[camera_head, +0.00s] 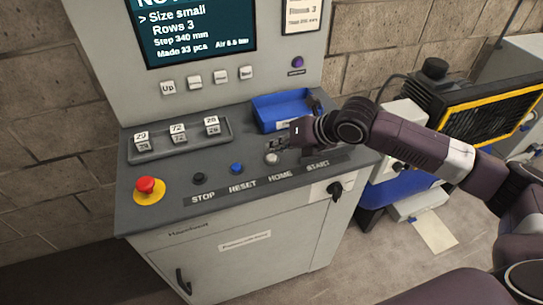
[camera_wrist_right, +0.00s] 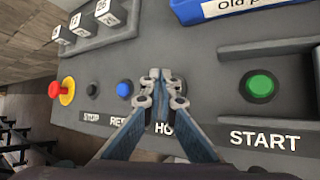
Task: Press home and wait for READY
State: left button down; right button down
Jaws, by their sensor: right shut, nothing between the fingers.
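The HOME button (camera_head: 272,158) is a pale round knob on the sloped grey console, above its HOME label. My right gripper (camera_head: 277,144) is shut and empty, just behind and above this button in the head view. In the right wrist view the closed fingertips (camera_wrist_right: 161,76) cover most of the HOME button, and I cannot tell whether they touch it. The screen (camera_head: 200,28) reads Size small, Rows 3, Step 340 mm, Made 33 pcs; its top line is cut off and no READY shows. My left gripper is out of view.
The blue RESET button (camera_head: 237,168), black STOP button (camera_head: 199,179) and red emergency stop (camera_head: 147,187) lie to the left. The green START button (camera_wrist_right: 260,86) lies right of the fingers. A blue tray (camera_head: 266,112) and a number-block rack (camera_head: 181,143) stand behind.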

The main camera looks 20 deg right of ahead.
aim_at(274, 158)
dwell(0.4)
jog(key=shift+f, duration=0.45)
jog(key=shift+f, duration=0.5)
dwell(0.5)
jog(key=shift+r, duration=0.1)
jog(key=shift+r+p, duration=0.85)
jog(key=shift+p, duration=0.15)
notch_tip(274, 158, up, 5)
jog(key=p, duration=0.5)
jog(key=shift+r, duration=0.1)
